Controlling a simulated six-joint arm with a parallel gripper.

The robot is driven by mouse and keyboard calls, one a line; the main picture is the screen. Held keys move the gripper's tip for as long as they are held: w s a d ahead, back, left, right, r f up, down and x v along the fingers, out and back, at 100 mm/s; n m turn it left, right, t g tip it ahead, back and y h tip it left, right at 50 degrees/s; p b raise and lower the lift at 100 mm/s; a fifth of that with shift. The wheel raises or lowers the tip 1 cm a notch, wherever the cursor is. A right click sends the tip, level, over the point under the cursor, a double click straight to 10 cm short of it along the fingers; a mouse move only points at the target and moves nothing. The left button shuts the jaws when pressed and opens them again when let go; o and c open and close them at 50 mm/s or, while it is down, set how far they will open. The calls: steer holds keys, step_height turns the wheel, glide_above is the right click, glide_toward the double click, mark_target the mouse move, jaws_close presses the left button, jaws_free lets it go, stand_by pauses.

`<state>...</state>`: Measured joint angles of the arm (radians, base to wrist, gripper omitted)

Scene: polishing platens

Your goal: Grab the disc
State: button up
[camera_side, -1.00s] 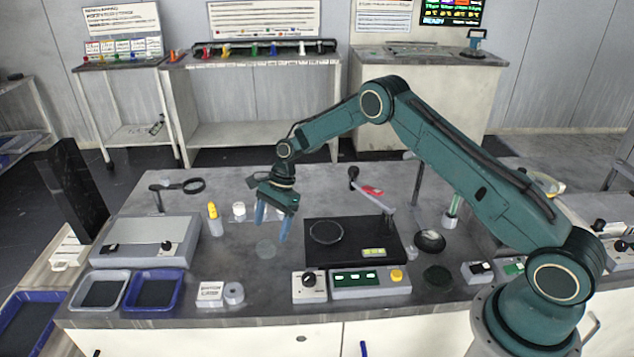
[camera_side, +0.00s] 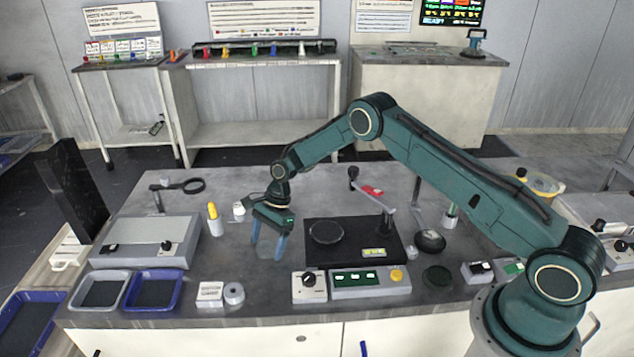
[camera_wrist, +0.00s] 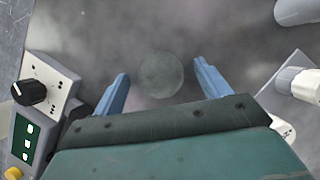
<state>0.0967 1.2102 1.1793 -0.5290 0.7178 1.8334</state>
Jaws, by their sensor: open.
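A pale translucent round disc (camera_wrist: 161,74) lies flat on the grey bench top. In the wrist view it sits between and slightly ahead of the two blue fingers of my gripper (camera_wrist: 162,86). In the side view my gripper (camera_side: 267,250) points down with its fingers low over the bench, left of the black polishing unit. The disc (camera_side: 266,251) is faint there, between the fingertips. The fingers are open, with a gap on both sides of the disc and nothing held. I cannot tell the exact height of the fingertips above the bench.
The black polishing unit (camera_side: 349,256) stands right of my gripper, with a grey knob box (camera_side: 309,287) in front. A yellow-topped bottle (camera_side: 214,220) stands to the left. A white tape roll (camera_side: 234,293) and blue tray (camera_side: 176,288) sit at the front left.

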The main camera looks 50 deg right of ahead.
mark_target(268, 245)
steer(key=shift+c, duration=0.3)
steer(key=c, duration=1.1)
steer(key=shift+o, duration=0.2)
steer(key=shift+r, duration=0.1)
step_height(268, 245, up, 20)
stand_by(0.4)
